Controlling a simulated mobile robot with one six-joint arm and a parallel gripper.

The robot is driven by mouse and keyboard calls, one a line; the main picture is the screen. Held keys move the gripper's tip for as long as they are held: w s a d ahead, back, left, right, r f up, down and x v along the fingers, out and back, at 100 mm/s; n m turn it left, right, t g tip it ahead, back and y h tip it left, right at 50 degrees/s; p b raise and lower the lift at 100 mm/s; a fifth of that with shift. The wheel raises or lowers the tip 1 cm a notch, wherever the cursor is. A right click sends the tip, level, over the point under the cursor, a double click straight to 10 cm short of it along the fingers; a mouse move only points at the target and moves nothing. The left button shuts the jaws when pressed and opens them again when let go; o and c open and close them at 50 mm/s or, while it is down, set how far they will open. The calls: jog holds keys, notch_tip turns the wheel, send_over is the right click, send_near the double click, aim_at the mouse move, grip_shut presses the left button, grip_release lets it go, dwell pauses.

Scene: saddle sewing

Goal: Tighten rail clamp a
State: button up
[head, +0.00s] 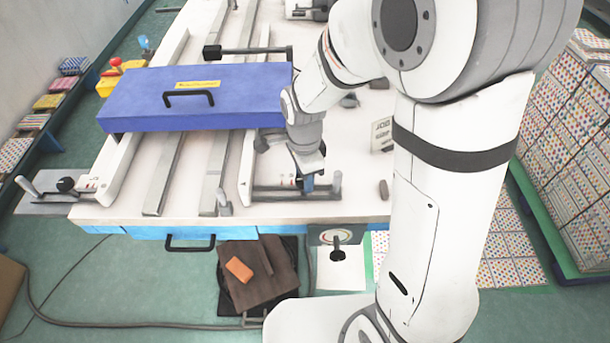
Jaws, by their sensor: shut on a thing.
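A rail clamp (275,192) with a long dark bar and a grey upright end post lies along the front edge of the white table, right of centre. My gripper (308,180) reaches down onto it beside the post and is shut on a small part of it. A bit of blue shows at the fingertips; the gripped part is mostly hidden. A similar clamp (42,193) with a black knob is at the table's front left corner. I see no letters telling which is clamp a.
A blue cover (195,97) with a black handle lies across the pale rails (165,165) on the white table (350,205). A small sign (381,134) and a dark block (384,190) stand right of my gripper. Patterned stacks (570,130) are at the right.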

jog(key=shift+m, duration=0.7)
jog(key=o, duration=1)
jog(key=shift+r, duration=0.1)
notch_tip(320, 180, up, 8)
jog(key=shift+f, duration=0.2)
